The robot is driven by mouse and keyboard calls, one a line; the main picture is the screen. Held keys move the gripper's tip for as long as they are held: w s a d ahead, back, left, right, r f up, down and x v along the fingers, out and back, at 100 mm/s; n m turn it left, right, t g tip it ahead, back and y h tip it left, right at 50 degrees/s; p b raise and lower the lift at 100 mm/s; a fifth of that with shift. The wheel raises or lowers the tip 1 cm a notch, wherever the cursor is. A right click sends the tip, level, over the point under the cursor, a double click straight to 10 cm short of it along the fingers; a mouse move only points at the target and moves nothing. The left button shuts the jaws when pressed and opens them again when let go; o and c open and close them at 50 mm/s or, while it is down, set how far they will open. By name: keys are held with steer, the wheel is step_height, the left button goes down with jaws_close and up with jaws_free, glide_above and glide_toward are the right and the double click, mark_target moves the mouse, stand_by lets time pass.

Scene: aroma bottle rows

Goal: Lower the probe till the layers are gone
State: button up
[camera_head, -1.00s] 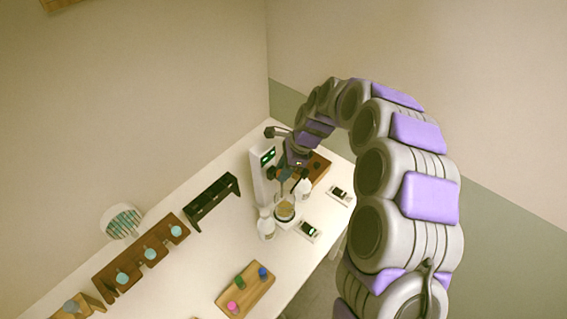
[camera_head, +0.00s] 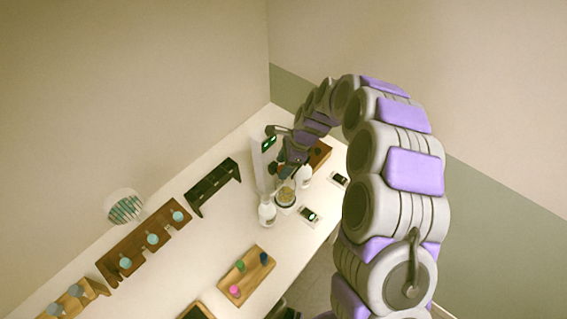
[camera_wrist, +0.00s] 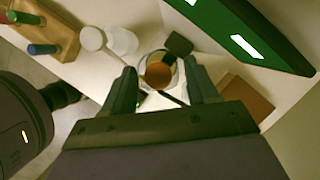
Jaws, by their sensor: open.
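A white stand (camera_head: 257,166) with a green-lit display (camera_head: 268,144) stands at the back of the table. The display fills the upper right of the wrist view (camera_wrist: 245,45). A clear beaker of amber liquid (camera_head: 285,197) sits by its foot. The wrist view shows the beaker (camera_wrist: 158,75) between and beyond my fingertips. A dark square part (camera_wrist: 178,45) lies over the beaker's edge; I cannot tell whether it is the probe. Layers in the liquid cannot be made out. My gripper (camera_wrist: 161,84) is open and empty above the beaker, close to the stand.
White bottles stand left (camera_head: 267,213) and right (camera_head: 305,178) of the beaker. Small displays lie in front (camera_head: 310,215) and to the right (camera_head: 339,180).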

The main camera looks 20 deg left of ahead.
steer(key=shift+d+r, duration=0.1)
steer(key=shift+w+d+r, duration=0.15)
steer(key=shift+r, duration=0.15)
steer(key=v, duration=1.6)
steer(key=shift+w+r, duration=0.1)
